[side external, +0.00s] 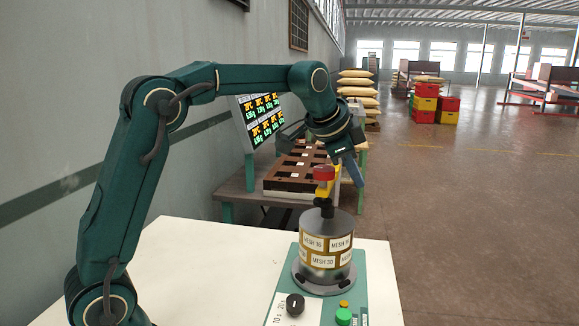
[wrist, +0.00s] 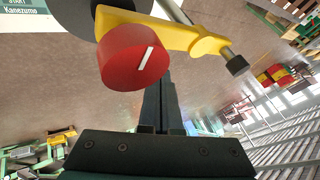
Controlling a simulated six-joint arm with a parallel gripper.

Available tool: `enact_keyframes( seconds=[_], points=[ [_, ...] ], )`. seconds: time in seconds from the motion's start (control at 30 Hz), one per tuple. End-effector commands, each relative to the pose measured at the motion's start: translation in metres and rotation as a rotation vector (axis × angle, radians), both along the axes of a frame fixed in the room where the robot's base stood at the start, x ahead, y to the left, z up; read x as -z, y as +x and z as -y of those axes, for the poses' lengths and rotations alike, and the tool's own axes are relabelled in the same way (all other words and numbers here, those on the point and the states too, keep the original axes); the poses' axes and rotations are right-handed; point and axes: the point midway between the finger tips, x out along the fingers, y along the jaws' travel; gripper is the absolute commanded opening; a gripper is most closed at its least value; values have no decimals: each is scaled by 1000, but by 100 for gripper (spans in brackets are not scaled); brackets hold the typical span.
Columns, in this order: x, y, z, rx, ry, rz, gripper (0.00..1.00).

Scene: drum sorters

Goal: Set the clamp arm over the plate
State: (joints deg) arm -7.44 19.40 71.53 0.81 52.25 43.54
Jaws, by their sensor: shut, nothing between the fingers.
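The clamp arm (side external: 325,189) is a yellow bar above the sieve drum (side external: 324,246), with a red knob (side external: 323,173) at its top. In the wrist view the yellow bar (wrist: 165,32) runs across the top, with the red knob (wrist: 132,60) in front and a dark-tipped metal pin (wrist: 236,64) at its right end. A dark grey round surface (wrist: 75,14) shows behind the bar; I cannot tell if it is the plate. My gripper (side external: 355,175) is shut and empty, right beside the knob; its fingers (wrist: 160,100) also show in the wrist view. Contact with the knob is unclear.
The drum stands on a green base (side external: 365,272) with a black knob (side external: 295,304) and a green button (side external: 343,316), on a white table (side external: 200,270). Behind are a brown slotted tray (side external: 280,184) and a display panel (side external: 262,118). Open floor lies to the right.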

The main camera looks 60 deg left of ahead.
Motion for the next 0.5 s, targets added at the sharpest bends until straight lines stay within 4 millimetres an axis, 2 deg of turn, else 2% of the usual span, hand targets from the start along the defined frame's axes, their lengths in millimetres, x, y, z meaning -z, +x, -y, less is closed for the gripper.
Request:
enact_keyframes(
  seconds=[0.07, 0.27, 0.5],
  points=[
    [-1, -5, 1, 44, -1, 4, 0],
    [-3, -33, 31, 47, 1, 5, 0],
    [-42, -59, 32, 39, 1, 10, 0]
  ],
)
